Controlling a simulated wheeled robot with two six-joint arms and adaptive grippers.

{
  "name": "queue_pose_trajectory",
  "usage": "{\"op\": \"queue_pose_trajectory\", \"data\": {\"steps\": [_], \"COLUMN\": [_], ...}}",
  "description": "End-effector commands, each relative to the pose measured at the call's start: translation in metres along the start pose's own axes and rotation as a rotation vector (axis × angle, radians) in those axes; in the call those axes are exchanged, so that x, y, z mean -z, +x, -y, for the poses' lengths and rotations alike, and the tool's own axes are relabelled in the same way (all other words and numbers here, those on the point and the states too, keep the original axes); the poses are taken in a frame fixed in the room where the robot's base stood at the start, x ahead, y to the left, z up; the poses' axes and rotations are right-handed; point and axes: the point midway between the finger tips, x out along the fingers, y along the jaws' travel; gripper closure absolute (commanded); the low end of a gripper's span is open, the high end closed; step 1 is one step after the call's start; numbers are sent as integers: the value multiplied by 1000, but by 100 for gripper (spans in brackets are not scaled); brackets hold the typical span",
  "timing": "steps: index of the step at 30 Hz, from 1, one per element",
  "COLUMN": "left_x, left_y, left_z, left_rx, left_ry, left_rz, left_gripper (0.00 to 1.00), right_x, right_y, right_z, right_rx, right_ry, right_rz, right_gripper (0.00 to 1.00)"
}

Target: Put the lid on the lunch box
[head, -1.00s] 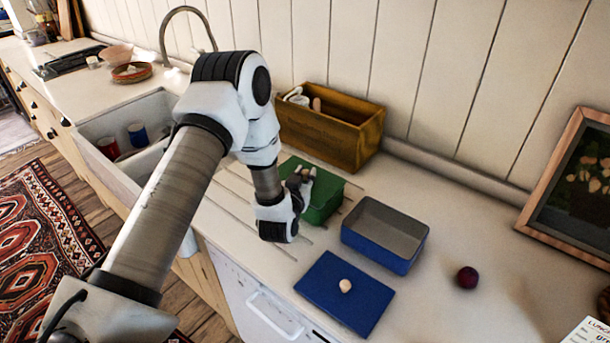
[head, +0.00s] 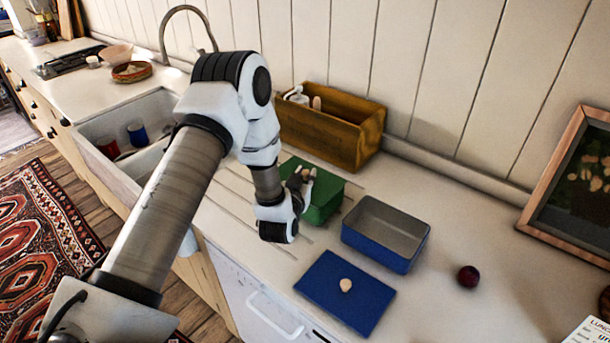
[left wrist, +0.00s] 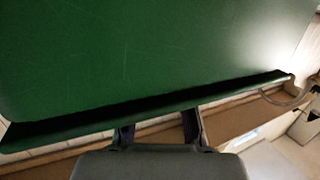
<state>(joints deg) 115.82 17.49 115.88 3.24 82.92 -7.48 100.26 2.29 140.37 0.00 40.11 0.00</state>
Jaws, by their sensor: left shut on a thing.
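A green lunch box (head: 324,207) stands on the counter with a green lid (head: 328,181) at its top. My left gripper (head: 306,174) is at this lid, its fingers on either side of a small pale knob, shut on it. In the left wrist view a green panel (left wrist: 160,50) fills the upper part and hides the fingertips. A blue lunch box (head: 380,250) stands open and empty to the right. A blue lid (head: 335,305) with a pale knob (head: 345,285) lies flat in front of it. My right gripper is not in view.
A wooden crate (head: 340,140) with several items stands behind the green box against the wall. A dark red round fruit (head: 468,276) lies right of the blue box. A framed picture (head: 530,215) leans at the right. The sink (head: 100,125) is at the left.

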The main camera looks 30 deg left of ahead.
Motion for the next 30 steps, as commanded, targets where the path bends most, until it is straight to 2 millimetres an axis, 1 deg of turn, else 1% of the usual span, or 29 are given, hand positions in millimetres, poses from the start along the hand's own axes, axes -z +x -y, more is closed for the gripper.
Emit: {"op": "queue_pose_trajectory", "data": {"steps": [8,9,19,30], "left_x": [-6,-5,-5,-5], "left_y": [1,1,-1,-35], "left_z": [0,0,0,0], "left_rx": [0,0,0,-1], "left_ry": [0,0,0,0], "left_rz": [-1,-1,1,2], "left_gripper": [100,66,66,66], "right_x": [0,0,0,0], "right_y": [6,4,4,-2], "right_z": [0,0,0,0], "right_rx": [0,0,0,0], "right_ry": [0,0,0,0], "right_rz": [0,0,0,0], "right_gripper": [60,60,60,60]}}
